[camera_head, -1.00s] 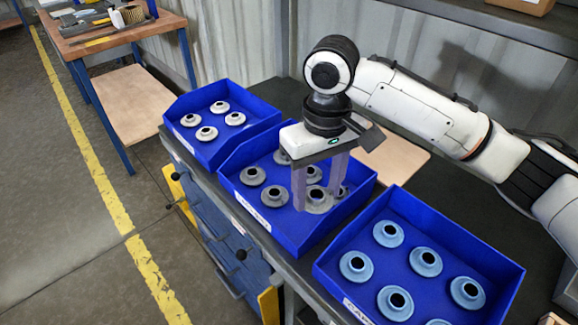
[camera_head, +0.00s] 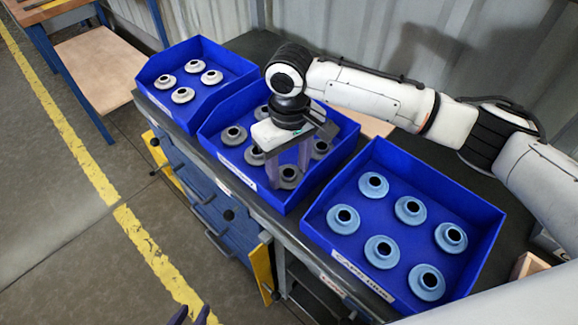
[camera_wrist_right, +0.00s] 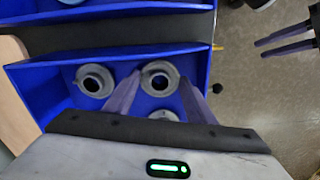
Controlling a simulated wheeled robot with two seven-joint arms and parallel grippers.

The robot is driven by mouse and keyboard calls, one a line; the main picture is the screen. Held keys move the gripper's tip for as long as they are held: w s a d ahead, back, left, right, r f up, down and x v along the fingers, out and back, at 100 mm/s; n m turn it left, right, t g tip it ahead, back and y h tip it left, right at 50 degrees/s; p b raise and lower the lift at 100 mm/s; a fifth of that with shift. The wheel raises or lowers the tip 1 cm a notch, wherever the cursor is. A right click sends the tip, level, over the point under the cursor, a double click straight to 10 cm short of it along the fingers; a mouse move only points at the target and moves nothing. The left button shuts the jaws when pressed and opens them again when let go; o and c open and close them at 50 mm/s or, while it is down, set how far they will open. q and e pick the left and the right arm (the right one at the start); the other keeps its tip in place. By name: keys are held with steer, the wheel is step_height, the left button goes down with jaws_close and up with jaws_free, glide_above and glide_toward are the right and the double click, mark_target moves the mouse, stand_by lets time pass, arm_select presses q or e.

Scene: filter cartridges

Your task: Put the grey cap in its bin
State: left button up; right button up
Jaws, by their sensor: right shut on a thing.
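A grey cap (camera_head: 288,177) with a dark centre hole is between the fingers of my right gripper (camera_head: 288,180), inside the middle blue bin (camera_head: 232,172) near its front corner. My right gripper points down and is shut on the cap. In the right wrist view the cap (camera_wrist_right: 160,78) shows between the fingertips (camera_wrist_right: 160,85). I cannot tell whether the cap touches the bin floor. Several similar grey caps (camera_head: 234,135) sit in the same bin, partly hidden by the gripper. My left gripper (camera_head: 194,316) shows only its parted fingertips at the bottom edge, empty.
A blue bin with pale caps (camera_head: 150,73) stands to the left, and a blue bin with light blue caps (camera_head: 470,195) to the right. All stand on a dark bench top (camera_head: 262,48). A wooden table (camera_head: 70,8) is at the upper left. The floor at left is clear.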

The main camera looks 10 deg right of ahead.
mark_target(289, 173)
steer(key=shift+f, duration=0.1)
steer(key=o, duration=1)
step_height(289, 173, up, 12)
steer(key=shift+r, duration=0.15)
